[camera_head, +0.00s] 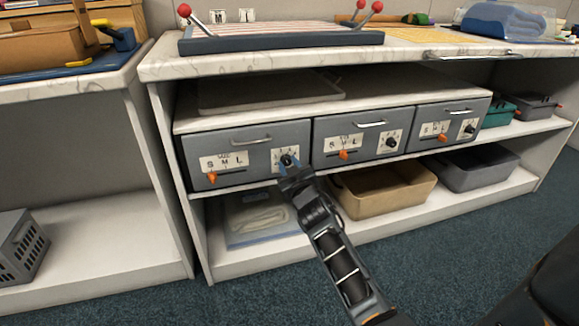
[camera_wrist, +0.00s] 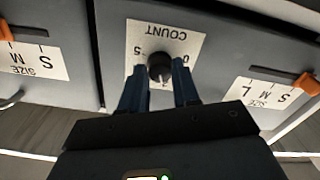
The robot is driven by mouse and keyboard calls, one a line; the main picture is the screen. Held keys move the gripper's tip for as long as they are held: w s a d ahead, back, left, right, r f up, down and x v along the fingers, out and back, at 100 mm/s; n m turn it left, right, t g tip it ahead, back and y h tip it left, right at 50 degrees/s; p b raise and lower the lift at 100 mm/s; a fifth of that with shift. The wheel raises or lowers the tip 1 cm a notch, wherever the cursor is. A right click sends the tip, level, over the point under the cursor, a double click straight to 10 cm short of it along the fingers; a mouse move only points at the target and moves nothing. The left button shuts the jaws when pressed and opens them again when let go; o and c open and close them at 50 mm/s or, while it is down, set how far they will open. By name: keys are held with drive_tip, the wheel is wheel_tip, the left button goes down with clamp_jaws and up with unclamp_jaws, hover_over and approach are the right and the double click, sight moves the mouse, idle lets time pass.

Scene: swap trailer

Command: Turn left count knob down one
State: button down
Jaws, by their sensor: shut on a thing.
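The left count knob (camera_head: 288,160) is a small black dial on a white label at the right of the left grey drawer's front (camera_head: 225,143). In the wrist view the knob (camera_wrist: 160,68) sits on an upside-down COUNT label (camera_wrist: 142,36), with a 5 and a 0 readable at its sides. My gripper (camera_head: 287,168) reaches up to it from below. In the wrist view its two blue fingers (camera_wrist: 159,76) stand on either side of the knob, shut on it. The knob's exact setting is too small to read, and the fingers hide part of the label.
The middle drawer (camera_head: 360,128) and right drawer (camera_head: 448,120) have their own knobs and orange size sliders. The striped board (camera_head: 280,38) lies on the countertop above.

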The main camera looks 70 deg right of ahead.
idle(0.3)
drive_tip(key=c, duration=0.8)
unclamp_jaws()
drive_tip(key=b+v, duration=0.1)
drive_tip(key=v, duration=0.7)
